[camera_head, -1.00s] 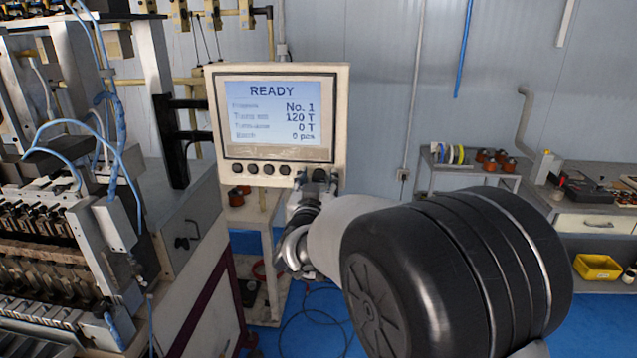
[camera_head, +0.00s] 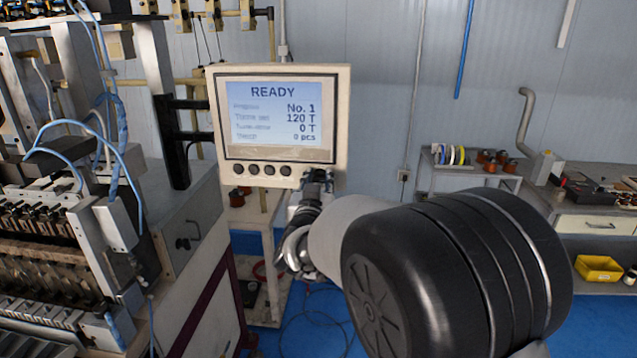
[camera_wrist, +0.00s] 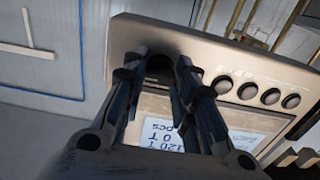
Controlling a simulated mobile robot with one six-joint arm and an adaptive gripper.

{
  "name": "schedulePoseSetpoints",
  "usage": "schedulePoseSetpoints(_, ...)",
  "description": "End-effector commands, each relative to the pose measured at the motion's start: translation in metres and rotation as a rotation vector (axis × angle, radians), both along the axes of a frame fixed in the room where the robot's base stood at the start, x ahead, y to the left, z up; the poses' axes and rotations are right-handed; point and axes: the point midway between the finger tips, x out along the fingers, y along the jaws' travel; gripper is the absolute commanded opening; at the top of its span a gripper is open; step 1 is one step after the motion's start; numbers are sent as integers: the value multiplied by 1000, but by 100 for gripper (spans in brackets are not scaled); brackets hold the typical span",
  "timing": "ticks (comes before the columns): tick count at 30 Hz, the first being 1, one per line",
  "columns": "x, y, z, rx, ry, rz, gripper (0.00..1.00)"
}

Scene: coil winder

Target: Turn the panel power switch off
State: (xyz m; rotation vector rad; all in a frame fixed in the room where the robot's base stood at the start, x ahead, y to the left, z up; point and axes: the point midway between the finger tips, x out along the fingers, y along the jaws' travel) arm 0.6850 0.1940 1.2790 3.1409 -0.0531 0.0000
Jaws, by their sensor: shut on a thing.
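The control panel (camera_head: 341,115) has a beige frame and a lit screen (camera_head: 280,118) reading READY. My gripper (camera_head: 318,180) is at the panel's lower right corner, to the right of the row of buttons. In the wrist view my gripper (camera_wrist: 160,62) has its two dark fingers on either side of a dark round switch knob (camera_wrist: 160,72), shut on it. The fingers cover much of the knob, so its setting cannot be read. In the head view the gripper hides the switch.
Several black buttons (camera_head: 262,169) sit left of the gripper under the screen. The coil winder (camera_head: 70,215) fills the left side. A bench with a yellow bin (camera_head: 598,267) stands at the far right. The blue floor behind my arm shows cables.

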Motion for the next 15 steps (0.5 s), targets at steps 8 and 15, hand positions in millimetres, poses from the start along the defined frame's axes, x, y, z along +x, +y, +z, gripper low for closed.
schedulePoseSetpoints(8,0,0,1,-51,3,0,3)
schedulePoseSetpoints(15,0,0,2,-202,10,0,3)
